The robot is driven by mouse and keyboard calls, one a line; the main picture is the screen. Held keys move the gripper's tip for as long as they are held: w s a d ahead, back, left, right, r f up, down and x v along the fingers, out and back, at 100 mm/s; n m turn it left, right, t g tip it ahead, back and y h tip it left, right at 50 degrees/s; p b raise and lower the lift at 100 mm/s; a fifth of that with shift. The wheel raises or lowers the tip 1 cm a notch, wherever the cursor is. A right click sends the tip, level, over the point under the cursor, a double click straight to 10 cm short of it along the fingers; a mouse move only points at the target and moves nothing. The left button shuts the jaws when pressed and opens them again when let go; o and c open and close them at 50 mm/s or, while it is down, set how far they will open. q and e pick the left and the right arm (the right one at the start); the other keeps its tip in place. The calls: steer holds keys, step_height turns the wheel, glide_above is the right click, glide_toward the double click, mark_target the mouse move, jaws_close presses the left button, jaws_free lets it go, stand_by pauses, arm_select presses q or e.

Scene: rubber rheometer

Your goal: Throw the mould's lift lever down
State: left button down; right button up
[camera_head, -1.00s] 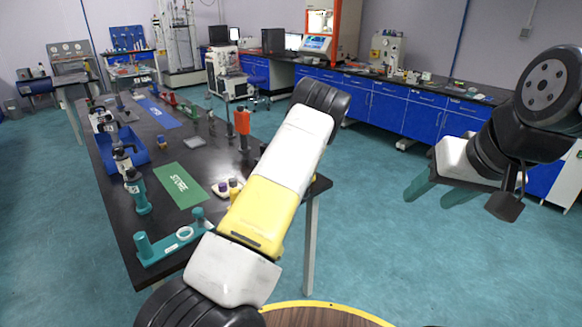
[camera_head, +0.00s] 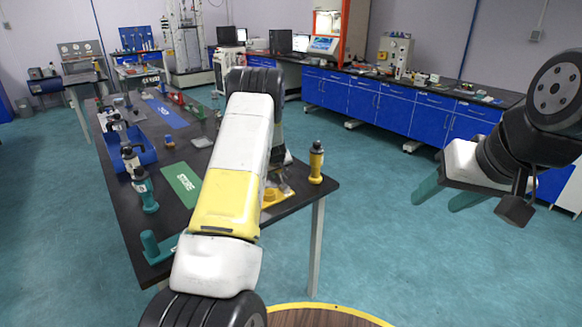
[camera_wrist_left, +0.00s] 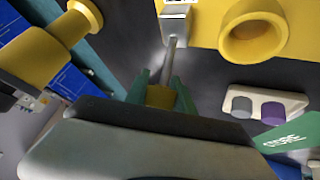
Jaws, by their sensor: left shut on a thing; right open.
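In the left wrist view, a yellow mould base (camera_wrist_left: 215,22) with a round raised ring (camera_wrist_left: 253,38) lies at the top. A grey metal block (camera_wrist_left: 174,20) sits at its edge. The lift lever's thin grey rod (camera_wrist_left: 172,55) runs from the block to a yellow grip (camera_wrist_left: 160,97). My left gripper (camera_wrist_left: 161,92) is shut on that grip, with a teal finger on each side. I cannot tell the lever's exact tilt. In the head view my left arm hides most of the mould; yellow parts (camera_head: 270,198) show beside it. My right gripper (camera_head: 447,192) is open and empty, away from the table.
A yellow post with a black top (camera_head: 316,162) stands at the bench's right corner. A green STORE mat (camera_head: 183,184), a blue bin (camera_head: 143,153) and teal fixtures (camera_head: 146,192) occupy the black bench. Grey and purple pegs sit on a white holder (camera_wrist_left: 258,101). Open floor lies right of the bench.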

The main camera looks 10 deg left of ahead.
arm_select(q)
steer(key=shift+f, duration=0.2)
stand_by(0.3)
steer(key=c, duration=1.1)
jaws_free()
steer(key=shift+o, duration=0.2)
steer(key=shift+r, duration=0.15)
steer(key=shift+s+r, duration=0.2)
steer(key=shift+r, duration=0.15)
steer(key=v, duration=0.6)
steer(key=shift+s+r, duration=0.3)
